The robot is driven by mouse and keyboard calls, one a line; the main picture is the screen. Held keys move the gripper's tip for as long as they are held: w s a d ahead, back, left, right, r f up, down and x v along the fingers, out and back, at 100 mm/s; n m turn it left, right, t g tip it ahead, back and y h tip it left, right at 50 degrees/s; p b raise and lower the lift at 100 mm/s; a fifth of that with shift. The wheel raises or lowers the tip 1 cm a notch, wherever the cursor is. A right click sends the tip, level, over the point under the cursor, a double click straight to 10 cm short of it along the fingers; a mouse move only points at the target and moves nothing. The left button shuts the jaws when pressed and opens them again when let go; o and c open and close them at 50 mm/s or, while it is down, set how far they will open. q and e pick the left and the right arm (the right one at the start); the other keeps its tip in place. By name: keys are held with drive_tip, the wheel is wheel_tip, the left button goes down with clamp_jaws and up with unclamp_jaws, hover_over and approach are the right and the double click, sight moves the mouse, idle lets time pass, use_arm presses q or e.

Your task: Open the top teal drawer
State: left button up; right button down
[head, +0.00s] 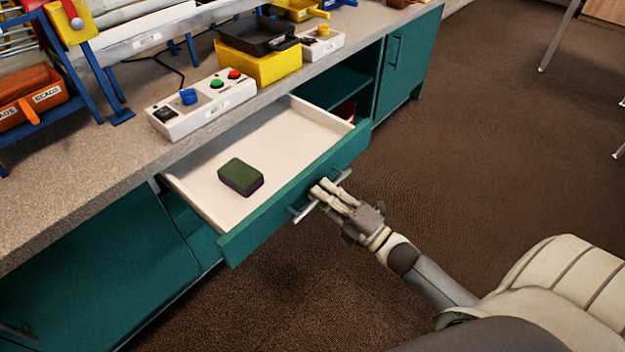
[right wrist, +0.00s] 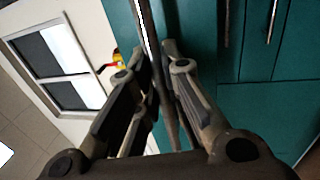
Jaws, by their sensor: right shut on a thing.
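The top teal drawer (head: 235,238) is pulled well out from under the counter, and its pale inside shows. A dark green and purple block (head: 241,176) lies on the drawer floor. A metal bar handle (head: 303,213) runs along the drawer front. My right gripper (head: 325,190) is shut on this handle. In the right wrist view, the handle bar (right wrist: 150,40) passes between the fingers of my right gripper (right wrist: 160,75). My left gripper is in neither view.
The grey counter (head: 60,190) carries a control box (head: 202,103) with colored buttons, a yellow bin (head: 258,65) with a black tray (head: 262,36) on it, and an orange bin (head: 30,95). A teal cupboard door (head: 408,60) is closed. Brown floor (head: 480,130) at right is clear.

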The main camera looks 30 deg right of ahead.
drive_tip(key=shift+v, duration=1.05)
drive_tip(key=shift+r, duration=0.1)
drive_tip(key=c, duration=1.5)
unclamp_jaws()
drive_tip(key=v, duration=1.2)
drive_tip(key=shift+w, duration=0.1)
